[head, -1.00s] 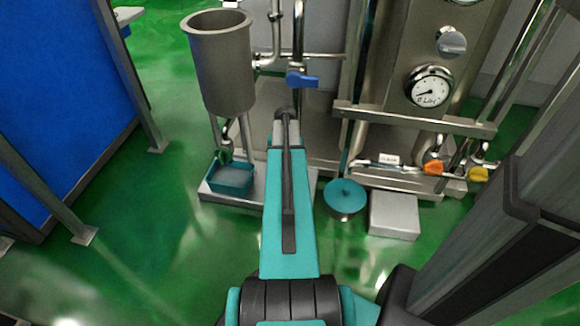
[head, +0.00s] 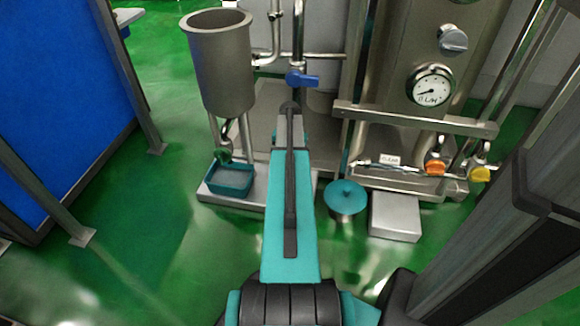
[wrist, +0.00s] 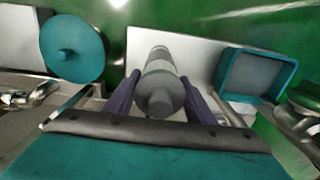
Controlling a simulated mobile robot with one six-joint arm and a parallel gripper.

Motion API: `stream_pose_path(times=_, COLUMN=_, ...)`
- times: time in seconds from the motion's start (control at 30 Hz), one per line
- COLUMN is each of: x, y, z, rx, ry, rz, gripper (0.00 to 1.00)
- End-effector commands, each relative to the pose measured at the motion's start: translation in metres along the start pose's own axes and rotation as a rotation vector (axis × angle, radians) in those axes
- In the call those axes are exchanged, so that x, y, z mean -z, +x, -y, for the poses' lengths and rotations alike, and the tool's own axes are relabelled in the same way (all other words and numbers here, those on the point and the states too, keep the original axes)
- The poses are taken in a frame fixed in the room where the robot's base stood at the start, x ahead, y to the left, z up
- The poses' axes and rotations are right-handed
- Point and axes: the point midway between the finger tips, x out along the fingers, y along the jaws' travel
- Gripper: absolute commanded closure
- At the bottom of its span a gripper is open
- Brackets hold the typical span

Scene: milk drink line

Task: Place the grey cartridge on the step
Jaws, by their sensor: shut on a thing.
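The grey cartridge (wrist: 161,75) is a grey cylinder with a darker rounded end. In the wrist view it is between the two dark fingers of my gripper (wrist: 160,98), which is shut on it. Behind it in that view is a low pale metal platform (wrist: 190,52), also in the head view (head: 232,202). Contact between cartridge and platform cannot be told. A low metal block (head: 394,217) stands further right in the head view. Which of these two is the step is not clear. My arm hides the gripper and cartridge in the head view.
A teal tray (head: 231,179) sits on the platform below a steel funnel vessel (head: 221,65). A round teal-topped pot (head: 346,196) stands between platform and block. Steel pipework with a blue valve handle (head: 302,79) rises behind. Green floor (head: 150,240) is clear at left.

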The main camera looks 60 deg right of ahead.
Motion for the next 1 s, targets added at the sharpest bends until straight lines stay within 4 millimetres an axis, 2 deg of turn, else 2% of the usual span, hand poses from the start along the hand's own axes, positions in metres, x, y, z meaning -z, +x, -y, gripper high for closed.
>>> stream_pose_path(times=0.03, x=0.000, y=0.010, z=0.000, rx=0.000, ry=0.000, rz=0.000, gripper=0.83)
stream_pose_path(times=0.2, x=0.000, y=0.024, z=0.000, rx=0.000, ry=0.000, rz=0.001, gripper=0.83)
stream_pose_path(times=0.67, x=0.000, y=0.026, z=0.000, rx=0.000, ry=-0.001, rz=0.001, gripper=0.83)
stream_pose_path(times=0.7, x=0.000, y=0.027, z=0.000, rx=0.000, ry=-0.001, rz=0.001, gripper=0.47)
stream_pose_path(times=0.8, x=0.000, y=0.027, z=0.001, rx=0.000, ry=-0.001, rz=0.000, gripper=0.32)
stream_pose_path(times=1.0, x=0.000, y=0.027, z=0.001, rx=0.000, ry=-0.001, rz=0.000, gripper=0.32)
